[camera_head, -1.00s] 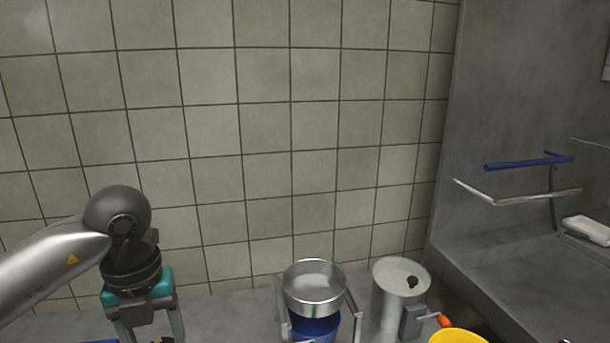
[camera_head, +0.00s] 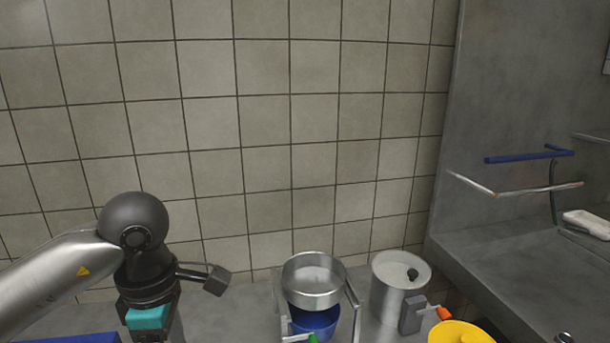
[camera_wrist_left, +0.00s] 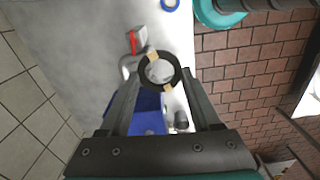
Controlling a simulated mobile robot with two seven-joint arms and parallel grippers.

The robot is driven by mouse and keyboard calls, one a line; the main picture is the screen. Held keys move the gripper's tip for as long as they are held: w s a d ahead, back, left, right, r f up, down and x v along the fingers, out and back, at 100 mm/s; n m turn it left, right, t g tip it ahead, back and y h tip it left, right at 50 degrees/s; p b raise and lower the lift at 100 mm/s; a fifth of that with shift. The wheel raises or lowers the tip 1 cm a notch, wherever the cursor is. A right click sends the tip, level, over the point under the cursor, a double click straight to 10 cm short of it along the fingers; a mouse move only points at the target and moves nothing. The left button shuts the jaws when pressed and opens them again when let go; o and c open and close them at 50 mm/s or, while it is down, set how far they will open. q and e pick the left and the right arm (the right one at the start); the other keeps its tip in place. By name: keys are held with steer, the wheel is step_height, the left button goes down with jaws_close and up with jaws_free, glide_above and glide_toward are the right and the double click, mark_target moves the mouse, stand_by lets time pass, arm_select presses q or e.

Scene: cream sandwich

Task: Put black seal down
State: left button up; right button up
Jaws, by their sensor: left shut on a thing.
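The black seal (camera_wrist_left: 176,64) is a black ring with two tan patches, seen in the left wrist view. My left gripper (camera_wrist_left: 160,76) is shut on it, with the ring between its two fingertips. The seal is held over a pale grey surface, and the gap between them cannot be judged. In the head view my left wrist is at the lower left, above the counter (camera_head: 235,318); its fingertips and the seal are not visible there. My right gripper is not in view.
A steel bowl on a stand (camera_head: 313,283) with a blue bowl (camera_head: 316,320) below, a metal canister (camera_head: 392,290) and a yellow container (camera_head: 455,332) stand on the right. A blue object (camera_head: 75,338) is at the lower left. A tiled wall is behind.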

arm_select(q)
steer(key=m, duration=0.5)
steer(key=s+d+m, duration=0.1)
steer(key=m, duration=0.4)
steer(key=d+f+m, duration=0.1)
steer(key=m, duration=0.4)
steer(key=shift+s+b, duration=0.4)
steer(key=m, duration=0.4)
steer(key=shift+s+d+f+m, duration=0.1)
steer(key=shift+s+d+m, duration=0.2)
steer(key=shift+d+m, duration=0.1)
steer(key=shift+a, duration=0.1)
